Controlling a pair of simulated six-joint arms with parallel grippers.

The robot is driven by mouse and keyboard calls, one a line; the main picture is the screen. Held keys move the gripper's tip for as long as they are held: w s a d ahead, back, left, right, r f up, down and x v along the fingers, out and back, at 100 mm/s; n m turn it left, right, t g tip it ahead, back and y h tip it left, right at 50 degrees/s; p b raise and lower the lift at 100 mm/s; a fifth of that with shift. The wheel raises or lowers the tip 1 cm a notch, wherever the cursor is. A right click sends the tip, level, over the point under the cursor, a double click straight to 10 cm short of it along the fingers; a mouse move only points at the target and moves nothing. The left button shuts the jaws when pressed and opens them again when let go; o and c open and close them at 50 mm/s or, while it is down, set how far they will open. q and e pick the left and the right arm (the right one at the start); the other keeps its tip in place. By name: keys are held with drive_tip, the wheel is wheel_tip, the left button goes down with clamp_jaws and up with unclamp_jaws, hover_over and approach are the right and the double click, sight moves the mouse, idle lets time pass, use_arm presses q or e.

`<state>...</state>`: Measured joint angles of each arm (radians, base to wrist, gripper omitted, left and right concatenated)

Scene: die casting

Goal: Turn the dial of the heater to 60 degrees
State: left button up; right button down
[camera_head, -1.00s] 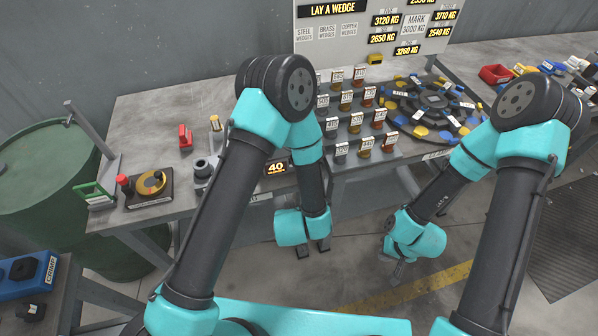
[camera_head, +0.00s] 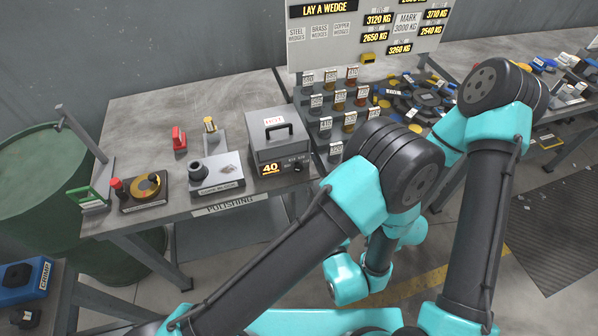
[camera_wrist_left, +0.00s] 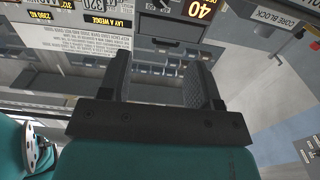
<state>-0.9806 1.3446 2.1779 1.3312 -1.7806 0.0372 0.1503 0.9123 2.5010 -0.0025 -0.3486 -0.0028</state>
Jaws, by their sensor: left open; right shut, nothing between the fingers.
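The heater (camera_head: 277,146) is a grey box with a black top handle and a HOT label, standing on the bench. Its display (camera_head: 270,168) reads 40, and its black dial (camera_head: 298,166) is at the front right. In the left wrist view the display (camera_wrist_left: 199,9) appears upside down, with the dial (camera_wrist_left: 163,5) at the top edge. My left gripper (camera_wrist_left: 163,70) is open and empty, apart from the heater. In the head view its fingers are mostly hidden by my arm. My right gripper (camera_head: 398,262) is shut and empty, low right of the bench, largely hidden by my left arm.
A sign board (camera_head: 365,35) rises behind. The floor before the bench is open.

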sight(299, 170)
use_arm(q)
drive_tip(key=shift+w, duration=0.1)
drive_tip(key=x, duration=1.7)
drive_tip(key=shift+w+f, duration=0.1)
drive_tip(key=shift+w, duration=0.05)
drive_tip(key=shift+c, duration=0.2)
drive_tip(key=c, duration=0.9)
drive_tip(key=shift+o, duration=0.2)
